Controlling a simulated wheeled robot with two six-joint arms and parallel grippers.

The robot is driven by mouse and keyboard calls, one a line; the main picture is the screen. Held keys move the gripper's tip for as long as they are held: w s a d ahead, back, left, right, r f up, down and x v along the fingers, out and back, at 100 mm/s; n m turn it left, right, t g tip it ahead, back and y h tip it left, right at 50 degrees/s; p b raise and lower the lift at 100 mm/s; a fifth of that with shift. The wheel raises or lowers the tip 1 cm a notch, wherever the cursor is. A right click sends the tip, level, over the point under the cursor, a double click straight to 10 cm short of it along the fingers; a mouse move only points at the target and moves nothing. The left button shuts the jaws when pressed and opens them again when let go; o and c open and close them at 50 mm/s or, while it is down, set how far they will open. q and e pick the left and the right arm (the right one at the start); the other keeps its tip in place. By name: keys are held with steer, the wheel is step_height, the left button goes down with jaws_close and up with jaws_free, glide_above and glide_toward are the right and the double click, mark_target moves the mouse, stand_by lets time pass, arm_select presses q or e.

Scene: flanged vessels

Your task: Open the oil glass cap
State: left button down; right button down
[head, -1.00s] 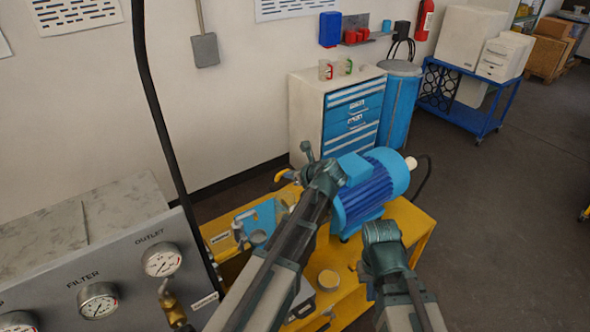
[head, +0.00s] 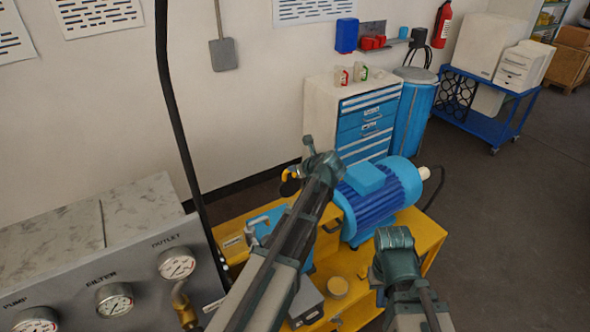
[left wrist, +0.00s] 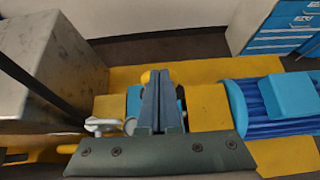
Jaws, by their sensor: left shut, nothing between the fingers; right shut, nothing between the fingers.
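The oil glass cap is not clearly identifiable. A round pale-yellow lid-like piece (head: 337,287) sits low on the yellow base, between my two arms. A yellow-orange part (head: 290,182) shows left of my left wrist, partly hidden.
A blue motor (head: 385,197) stands on the yellow base (head: 425,232). A grey gauge panel (head: 140,270) fills the lower left, with a black hose (head: 180,130) rising beside it. A drawer cabinet (head: 365,125) and blue bin (head: 415,110) stand behind. Open floor lies at right.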

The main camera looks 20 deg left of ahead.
stand_by(0.3)
